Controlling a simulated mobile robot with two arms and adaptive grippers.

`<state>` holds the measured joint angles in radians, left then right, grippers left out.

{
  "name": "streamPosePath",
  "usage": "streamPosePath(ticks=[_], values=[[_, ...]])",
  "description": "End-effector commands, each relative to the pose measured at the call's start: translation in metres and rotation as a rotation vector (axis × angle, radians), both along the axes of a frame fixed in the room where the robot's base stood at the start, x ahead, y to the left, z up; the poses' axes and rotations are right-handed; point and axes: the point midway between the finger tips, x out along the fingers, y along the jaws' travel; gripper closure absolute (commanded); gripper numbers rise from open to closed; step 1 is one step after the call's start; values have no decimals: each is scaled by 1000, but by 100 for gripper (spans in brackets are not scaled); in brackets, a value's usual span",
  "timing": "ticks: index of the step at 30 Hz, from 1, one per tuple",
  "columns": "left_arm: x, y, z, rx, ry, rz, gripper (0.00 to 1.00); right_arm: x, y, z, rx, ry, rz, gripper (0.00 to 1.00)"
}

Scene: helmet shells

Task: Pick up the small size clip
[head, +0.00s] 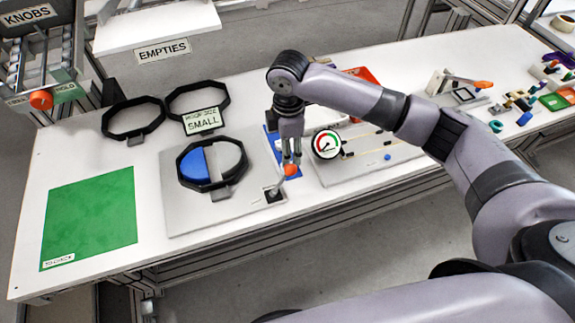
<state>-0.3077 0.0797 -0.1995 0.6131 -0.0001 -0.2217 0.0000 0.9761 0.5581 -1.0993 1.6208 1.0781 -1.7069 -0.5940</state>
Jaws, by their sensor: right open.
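A pale green tag reading SMALL (203,120) lies at the front edge of a black octagonal ring (197,88) at the back of the table. I cannot make out its upper line of text or whether it is the clip itself. My right gripper (291,160) points down, open, to the right of the tag and nearer the front. Its fingertips are just above an orange knob (290,170) on a small lever; I cannot tell whether they touch it. My left gripper is not in view.
A grey plate (185,220) bears a black octagonal ring with a blue half disc (192,167). Another black ring (133,119) lies at the back left. A green mat (90,217) covers the left end. A dial gauge (326,144) stands right of my gripper.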

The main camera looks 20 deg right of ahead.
Motion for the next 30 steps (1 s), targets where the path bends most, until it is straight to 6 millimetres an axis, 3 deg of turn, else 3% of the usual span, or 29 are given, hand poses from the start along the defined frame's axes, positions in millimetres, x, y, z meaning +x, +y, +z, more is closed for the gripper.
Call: streamPosePath(ticks=[6,15,24,30], values=[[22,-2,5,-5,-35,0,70,0,1,-14,-1,2,1,57],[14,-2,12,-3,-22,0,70,1,5,-55,-1,1,0,57],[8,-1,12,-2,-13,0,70,1,5,-59,-1,-1,1,57],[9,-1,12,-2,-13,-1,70,1,5,-59,-1,-1,1,71]])
